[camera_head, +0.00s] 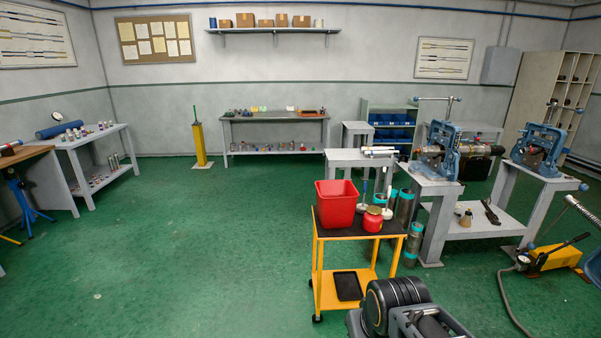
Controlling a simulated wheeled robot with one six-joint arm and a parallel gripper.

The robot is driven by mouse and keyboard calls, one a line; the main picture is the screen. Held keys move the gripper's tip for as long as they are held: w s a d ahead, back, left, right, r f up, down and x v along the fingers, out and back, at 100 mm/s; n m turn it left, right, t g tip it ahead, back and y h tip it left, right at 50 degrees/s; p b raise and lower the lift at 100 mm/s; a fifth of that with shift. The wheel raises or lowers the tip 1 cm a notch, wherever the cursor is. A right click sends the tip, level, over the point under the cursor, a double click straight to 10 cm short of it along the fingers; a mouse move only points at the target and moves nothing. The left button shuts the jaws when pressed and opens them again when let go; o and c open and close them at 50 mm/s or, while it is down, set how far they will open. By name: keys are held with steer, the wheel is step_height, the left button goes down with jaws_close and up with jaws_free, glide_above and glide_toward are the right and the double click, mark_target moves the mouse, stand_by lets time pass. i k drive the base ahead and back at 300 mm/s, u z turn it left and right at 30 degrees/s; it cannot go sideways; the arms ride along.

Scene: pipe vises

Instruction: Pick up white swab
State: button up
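Two slim upright tools with white round lower ends stand on the yellow cart (330,236), behind and right of the red bin (337,204). The left one (362,207) has a dark handle. The right one (387,213) stands behind the red can (373,220). Either may be the white swab; I cannot tell at this size. Several white rods (380,149) lie on a grey stand behind the cart. Dark and grey parts of my own arm show at the bottom, right of the cart's lower shelf. My gripper's fingers are not visible.
A black tray (348,286) is on the cart's lower shelf. Blue pipe vises (437,150) stand on a grey bench at right. Teal-banded cylinders (405,207) stand behind the cart. A yellow pump (555,257) with a hose is at lower right. The green floor at left is clear.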

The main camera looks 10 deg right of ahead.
mark_target(387, 213)
steer(key=i, duration=1.5)
steer(key=z, duration=2.7)
steer(key=i, duration=1.55)
steer(key=u, duration=3.05)
steer(key=i, duration=0.5)
steer(key=z, duration=0.1)
